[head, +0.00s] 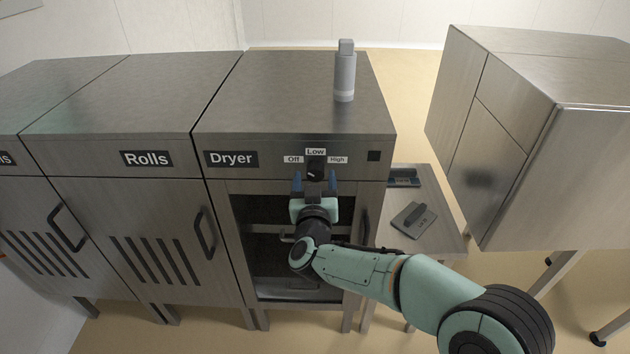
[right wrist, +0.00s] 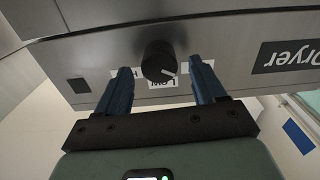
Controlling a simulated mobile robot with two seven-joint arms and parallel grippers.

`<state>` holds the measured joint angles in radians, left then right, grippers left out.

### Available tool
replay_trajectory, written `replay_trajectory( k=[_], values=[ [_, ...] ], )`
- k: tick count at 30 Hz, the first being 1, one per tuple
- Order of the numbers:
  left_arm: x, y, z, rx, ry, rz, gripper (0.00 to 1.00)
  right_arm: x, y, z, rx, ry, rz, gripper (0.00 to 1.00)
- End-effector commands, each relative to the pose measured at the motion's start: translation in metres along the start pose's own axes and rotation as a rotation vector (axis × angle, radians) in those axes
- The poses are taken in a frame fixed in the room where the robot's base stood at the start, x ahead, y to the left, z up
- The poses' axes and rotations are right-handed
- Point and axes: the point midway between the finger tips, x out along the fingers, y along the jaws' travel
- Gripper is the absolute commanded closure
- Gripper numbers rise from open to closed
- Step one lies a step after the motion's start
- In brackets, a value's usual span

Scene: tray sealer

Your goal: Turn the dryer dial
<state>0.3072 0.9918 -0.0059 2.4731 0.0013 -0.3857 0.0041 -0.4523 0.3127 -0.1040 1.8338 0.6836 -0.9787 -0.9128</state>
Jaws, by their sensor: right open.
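The dryer (head: 285,108) is a grey metal cabinet with a black "Dryer" label. Its dial (head: 315,168) is a black knob on the front panel, among the labels Off, Low and High. In the right wrist view the dial (right wrist: 158,61) shows a white pointer mark near the Low label. My right gripper (head: 315,183) is open in front of the dial. In the right wrist view its blue fingers (right wrist: 160,86) stand apart, one on either side of the knob, with gaps visible; whether the tips reach around it is unclear. My left gripper is not in view.
A grey bottle (head: 344,72) stands on the dryer top. The Rolls cabinet (head: 120,110) adjoins on the left. A low side table (head: 433,236) with a dark device (head: 414,220) is at right. Another metal cabinet (head: 540,140) stands farther right, with floor between.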

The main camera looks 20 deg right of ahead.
Motion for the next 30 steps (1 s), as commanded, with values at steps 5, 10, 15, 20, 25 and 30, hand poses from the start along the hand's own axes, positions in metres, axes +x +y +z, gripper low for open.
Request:
replay_trajectory(
  k=[5, 10, 15, 20, 25, 30],
  values=[
    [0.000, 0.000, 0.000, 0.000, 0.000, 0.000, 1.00, 0.000, 0.000, 0.000, 0.000, 0.000, 0.000, 0.37],
    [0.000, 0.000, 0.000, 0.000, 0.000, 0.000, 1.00, 0.000, 0.000, 0.000, 0.000, 0.000, 0.000, 0.87],
    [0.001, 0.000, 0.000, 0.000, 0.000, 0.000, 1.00, 0.000, 0.000, 0.000, 0.004, 0.000, 0.000, 0.87],
    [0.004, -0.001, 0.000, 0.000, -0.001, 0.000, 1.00, 0.000, 0.000, 0.001, 0.036, 0.000, 0.000, 0.87],
    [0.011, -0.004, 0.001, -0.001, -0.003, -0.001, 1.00, 0.000, 0.001, 0.002, 0.120, 0.000, 0.001, 0.87],
    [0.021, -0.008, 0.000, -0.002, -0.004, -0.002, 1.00, 0.000, 0.001, 0.003, 0.254, 0.000, 0.001, 0.87]
  ],
)
